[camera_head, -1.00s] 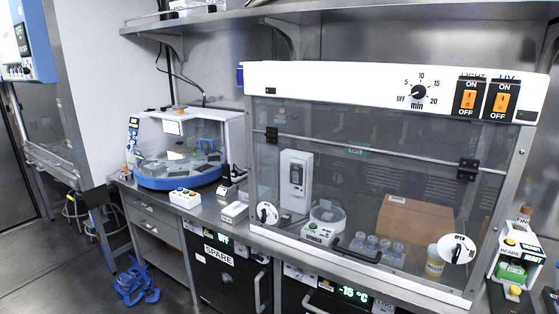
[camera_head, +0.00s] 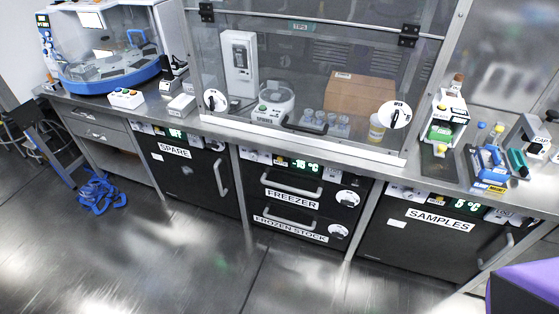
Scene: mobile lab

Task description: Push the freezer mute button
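The freezer (camera_head: 290,204) is a black two-drawer unit under the bench, labelled FREEZER above and FROZEN STOCK below. Its control panel (camera_head: 277,161) runs along the top edge, with a green display (camera_head: 305,165) reading about -15 °C. Small white labels and controls sit on either side of the display. The mute button is too small to make out for certain among them. Both drawers look closed, with bar handles and round white dials on the right. Neither of my grippers is in view.
The SPARE unit (camera_head: 190,172) is left of the freezer and the SAMPLES unit (camera_head: 427,238) right of it. A glass-fronted hood (camera_head: 310,60) stands above. A blue object (camera_head: 98,192) lies on the floor at left. A purple shape (camera_head: 528,284) fills the lower right corner. Floor before the freezer is clear.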

